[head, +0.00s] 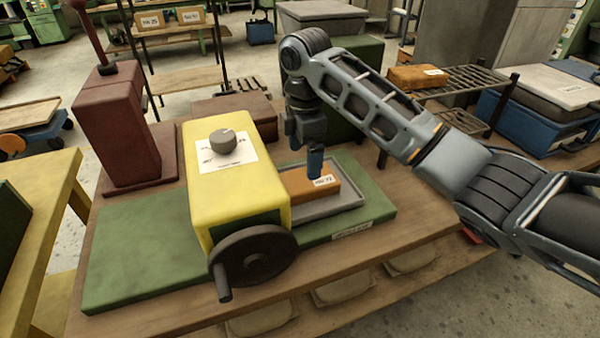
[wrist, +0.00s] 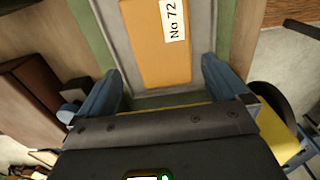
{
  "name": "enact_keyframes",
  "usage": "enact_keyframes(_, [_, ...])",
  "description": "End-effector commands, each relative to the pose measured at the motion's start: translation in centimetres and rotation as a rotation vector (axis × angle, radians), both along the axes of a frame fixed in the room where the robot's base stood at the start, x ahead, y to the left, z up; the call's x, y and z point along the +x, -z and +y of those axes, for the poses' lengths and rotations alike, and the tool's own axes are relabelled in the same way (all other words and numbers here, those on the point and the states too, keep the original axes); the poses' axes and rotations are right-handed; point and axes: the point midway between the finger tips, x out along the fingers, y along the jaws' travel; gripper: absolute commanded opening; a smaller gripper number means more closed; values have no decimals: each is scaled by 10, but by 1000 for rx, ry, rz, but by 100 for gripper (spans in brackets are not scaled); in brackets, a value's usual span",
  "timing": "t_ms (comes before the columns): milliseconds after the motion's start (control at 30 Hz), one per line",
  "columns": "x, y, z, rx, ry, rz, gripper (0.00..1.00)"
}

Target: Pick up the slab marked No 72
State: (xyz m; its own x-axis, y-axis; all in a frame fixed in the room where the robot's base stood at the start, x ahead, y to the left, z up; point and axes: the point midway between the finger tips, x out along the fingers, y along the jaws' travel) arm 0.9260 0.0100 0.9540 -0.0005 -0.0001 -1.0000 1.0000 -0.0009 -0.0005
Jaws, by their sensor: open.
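The orange-brown slab marked No 72 (head: 311,187) lies in a shallow grey tray (head: 345,201) on the green base of the yellow machine. In the wrist view the slab (wrist: 158,50) shows beyond my fingers, its white label toward the right side. My gripper (head: 316,162) is over the tray, close to the slab in the head view. In the wrist view my gripper (wrist: 158,82) has its two blue fingers wide apart, with nothing between them. The slab's left end is partly hidden by the yellow machine in the head view.
The yellow machine (head: 240,190) with a dark handwheel (head: 252,258) stands just left of the tray. A dark red machine (head: 115,125) stands behind at left. Another orange slab (head: 417,77) lies on a rack (head: 470,85) at the back right. Wooden table (head: 420,235) shows bare at right.

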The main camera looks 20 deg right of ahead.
Motion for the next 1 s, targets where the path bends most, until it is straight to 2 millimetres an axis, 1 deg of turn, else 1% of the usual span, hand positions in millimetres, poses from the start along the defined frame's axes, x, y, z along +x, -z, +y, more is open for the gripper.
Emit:
enact_keyframes(333, [-2,34,-4,-1,2,2,100])
enact_keyframes(500, [-4,59,-9,-1,1,3,100])
enact_keyframes(600, [-3,70,-9,-1,1,2,100])
enact_keyframes(700, [-3,75,-8,-1,0,0,100])
enact_keyframes(900, [-3,76,-8,0,0,0,100])
enact_keyframes(933, [-3,76,-8,0,0,0,99])
enact_keyframes(1000, [-3,76,-8,0,0,0,92])
